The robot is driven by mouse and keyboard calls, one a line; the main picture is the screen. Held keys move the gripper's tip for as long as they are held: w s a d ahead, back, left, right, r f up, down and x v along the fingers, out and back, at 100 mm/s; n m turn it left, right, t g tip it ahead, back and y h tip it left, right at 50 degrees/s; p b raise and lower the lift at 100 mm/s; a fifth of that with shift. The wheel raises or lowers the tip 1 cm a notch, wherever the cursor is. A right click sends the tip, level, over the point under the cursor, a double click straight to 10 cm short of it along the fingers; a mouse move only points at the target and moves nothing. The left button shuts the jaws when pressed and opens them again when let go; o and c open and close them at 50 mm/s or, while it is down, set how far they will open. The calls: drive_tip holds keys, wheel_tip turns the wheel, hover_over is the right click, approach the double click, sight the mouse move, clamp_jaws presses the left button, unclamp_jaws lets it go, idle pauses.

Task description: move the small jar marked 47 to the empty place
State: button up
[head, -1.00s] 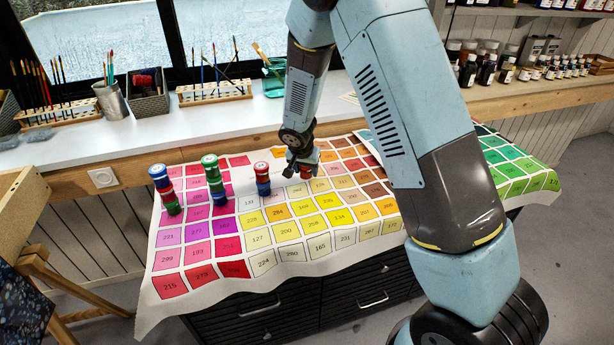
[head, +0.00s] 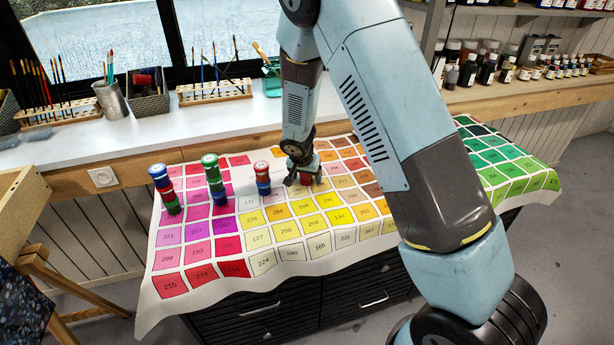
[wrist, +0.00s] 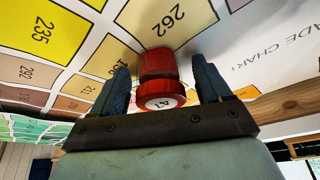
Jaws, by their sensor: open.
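A small red jar (wrist: 158,66) with a white marked lid stands on the colour chart near the square numbered 262. The lid's mark looks like 47, seen upside down and small. My gripper (wrist: 164,84) is open, with one finger on each side of this jar and gaps visible at both sides. In the head view my gripper (head: 304,183) is low over the chart, and the red jar (head: 307,178) is partly hidden by it. I cannot tell which spot is the empty place.
Three stacks of coloured jars stand left of my gripper: a left stack (head: 165,190), a middle stack (head: 214,180) and a shorter right stack (head: 262,178). The colour chart (head: 300,265) covers the cabinet top; its front is clear. Brush racks (head: 213,96) stand on the sill behind.

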drive_tip(key=shift+r, duration=0.1)
drive_tip(key=v, duration=1.2)
drive_tip(key=s+d+r, duration=0.5)
drive_tip(key=d+r, duration=0.3)
drive_tip(key=r, duration=0.1)
drive_tip(key=s+d+r, duration=0.5)
drive_tip(key=d+r, duration=0.2)
drive_tip(key=r, duration=0.2)
drive_tip(key=s+d+r+n, duration=0.1)
drive_tip(key=s+d+r, duration=0.2)
drive_tip(key=s, duration=0.7)
drive_tip(key=s+d+r+n+t+y, duration=0.1)
drive_tip(key=s+d+r, duration=0.3)
drive_tip(key=s, duration=0.6)
drive_tip(key=shift+d+r+n, duration=0.25)
drive_tip(key=shift+r+n, duration=0.55)
drive_tip(key=shift+r, duration=0.1)
